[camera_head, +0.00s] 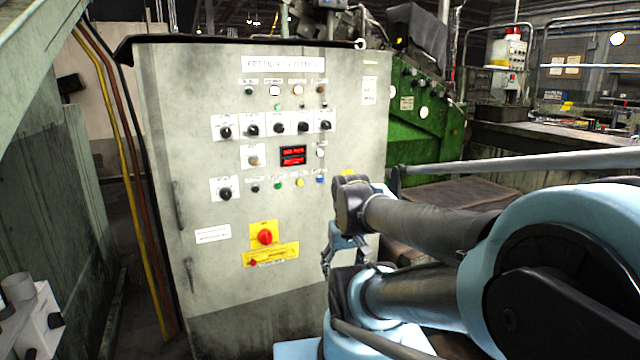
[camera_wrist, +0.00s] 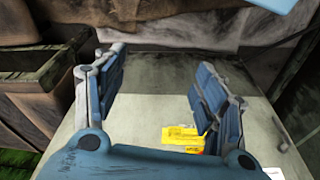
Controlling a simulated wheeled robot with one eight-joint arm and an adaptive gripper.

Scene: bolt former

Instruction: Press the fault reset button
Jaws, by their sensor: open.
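The control cabinet (camera_head: 215,265) is a grey upright box with a panel of buttons, knobs and a red display (camera_head: 293,155). Its lower button row has a green button (camera_head: 278,185), a yellow button (camera_head: 300,183) and a blue button (camera_head: 320,180). The labels are too small to read, so I cannot tell which is the fault reset. My gripper (camera_head: 327,265) is in front of the cabinet's lower right part, below the button rows. In the wrist view my gripper (camera_wrist: 161,60) is open and empty, with the cabinet's grey face (camera_wrist: 150,112) beyond.
A red rotary switch (camera_head: 265,237) on a yellow plate sits low on the cabinet. A grey rail (camera_head: 510,162) runs to the cabinet's right. Green machinery (camera_head: 425,125) stands behind it. Yellow and brown cables (camera_head: 127,170) hang along its left side.

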